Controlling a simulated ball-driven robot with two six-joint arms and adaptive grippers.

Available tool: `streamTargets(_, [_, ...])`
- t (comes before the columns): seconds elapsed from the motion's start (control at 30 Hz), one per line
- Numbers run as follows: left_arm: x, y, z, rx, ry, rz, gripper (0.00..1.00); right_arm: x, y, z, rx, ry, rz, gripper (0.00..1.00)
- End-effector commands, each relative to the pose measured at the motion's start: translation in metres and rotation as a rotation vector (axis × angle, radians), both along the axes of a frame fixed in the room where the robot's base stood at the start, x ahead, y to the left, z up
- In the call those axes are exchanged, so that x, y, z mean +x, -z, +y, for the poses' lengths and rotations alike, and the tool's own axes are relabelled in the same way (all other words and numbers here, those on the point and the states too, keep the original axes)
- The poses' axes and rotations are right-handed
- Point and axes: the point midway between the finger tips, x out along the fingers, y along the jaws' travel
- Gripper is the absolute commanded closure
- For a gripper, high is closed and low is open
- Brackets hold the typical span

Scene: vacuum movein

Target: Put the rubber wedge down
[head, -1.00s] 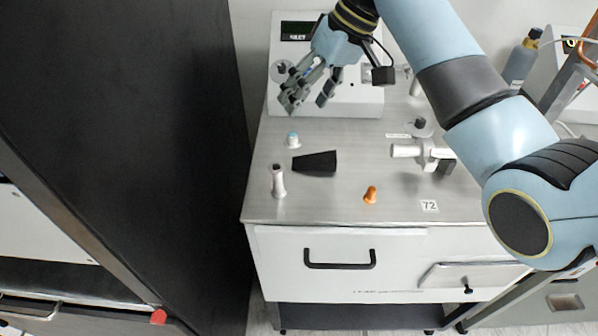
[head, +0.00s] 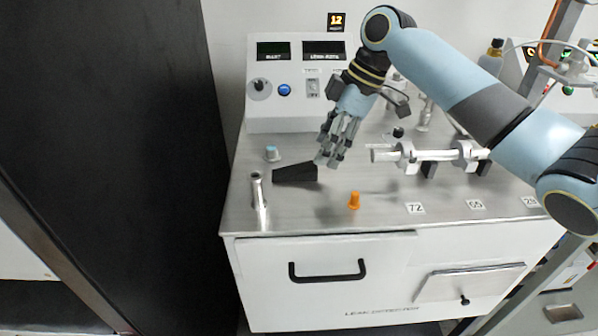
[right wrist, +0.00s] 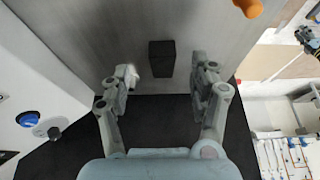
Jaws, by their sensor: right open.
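The black rubber wedge (head: 296,173) lies on the metal bench top, left of the middle. In the right wrist view the wedge (right wrist: 161,58) shows beyond and between the fingertips, clear of both. My right gripper (head: 331,158) is just right of the wedge in the head view. It is open and empty, as the right wrist view of the gripper (right wrist: 163,82) shows. My left gripper is not in view.
A white-and-blue cap (head: 271,153), a metal fitting (head: 258,190) and an orange plug (head: 354,200) stand around the wedge. A metal pipe on clamps (head: 433,156) lies to the right. A control box (head: 262,107) stands behind. A dark cabinet (head: 105,130) rises at the left.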

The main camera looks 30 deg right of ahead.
Motion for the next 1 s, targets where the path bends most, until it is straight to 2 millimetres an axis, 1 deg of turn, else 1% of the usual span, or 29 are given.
streamTargets(0.1, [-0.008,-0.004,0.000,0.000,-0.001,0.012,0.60,0.001,0.018,0.009,0.005,0.000,0.005,0.38])
streamTargets(0.23, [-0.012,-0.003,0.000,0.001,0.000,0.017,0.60,0.005,0.035,0.014,0.003,0.000,0.003,0.38])
streamTargets(0.33, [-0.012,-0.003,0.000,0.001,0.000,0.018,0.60,0.006,0.041,0.016,0.001,-0.001,0.002,0.38])
streamTargets(0.53, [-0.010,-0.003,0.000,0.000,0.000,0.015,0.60,0.006,0.041,0.016,0.000,0.000,0.001,0.38])
streamTargets(0.57, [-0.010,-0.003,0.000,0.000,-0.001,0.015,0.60,0.006,0.041,0.016,0.000,0.000,0.001,0.41])
streamTargets(1.0, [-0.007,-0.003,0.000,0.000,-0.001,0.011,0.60,0.006,0.041,0.015,0.000,0.000,0.001,0.98])
